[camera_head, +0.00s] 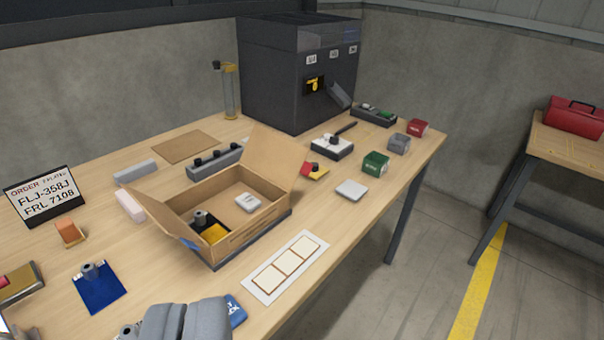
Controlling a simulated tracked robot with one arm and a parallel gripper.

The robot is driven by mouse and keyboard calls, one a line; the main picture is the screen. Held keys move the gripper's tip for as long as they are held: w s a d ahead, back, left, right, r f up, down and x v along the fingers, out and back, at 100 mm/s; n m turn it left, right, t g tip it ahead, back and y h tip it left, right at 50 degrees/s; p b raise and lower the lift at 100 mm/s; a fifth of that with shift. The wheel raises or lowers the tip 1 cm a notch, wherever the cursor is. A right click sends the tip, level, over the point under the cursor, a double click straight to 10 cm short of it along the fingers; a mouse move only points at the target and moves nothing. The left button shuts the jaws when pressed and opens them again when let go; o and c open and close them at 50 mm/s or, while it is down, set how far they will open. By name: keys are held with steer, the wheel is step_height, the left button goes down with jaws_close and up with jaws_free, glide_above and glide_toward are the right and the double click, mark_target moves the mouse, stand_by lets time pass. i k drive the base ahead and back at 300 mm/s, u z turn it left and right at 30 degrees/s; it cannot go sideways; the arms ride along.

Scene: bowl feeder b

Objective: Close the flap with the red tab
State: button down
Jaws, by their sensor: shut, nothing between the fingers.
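An open cardboard box (240,237) stands mid-table on a dark base. Its back flap (268,155) stands up, its left flap (163,216) leans outward, and its right flap (286,182) stands open. A red patch (305,168) shows at the right flap's outer edge; it looks like the red tab, but a yellow piece with a dark knob lies close behind it. A blue patch (189,243) shows by the left flap. Inside are a white packet (247,202) and a yellow and black item (213,234). My gripper (190,318) is shut and empty at the bottom edge, apart from the box.
A white card with frames (286,267) lies in front of the box. A grey bar (215,164) lies behind the box, a dark machine (296,85) further back. Small boxes (375,163) stand at right.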

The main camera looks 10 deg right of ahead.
mark_target(278, 160)
steer(key=u, duration=0.1)
steer(key=i, duration=1)
steer(key=z, duration=0.1)
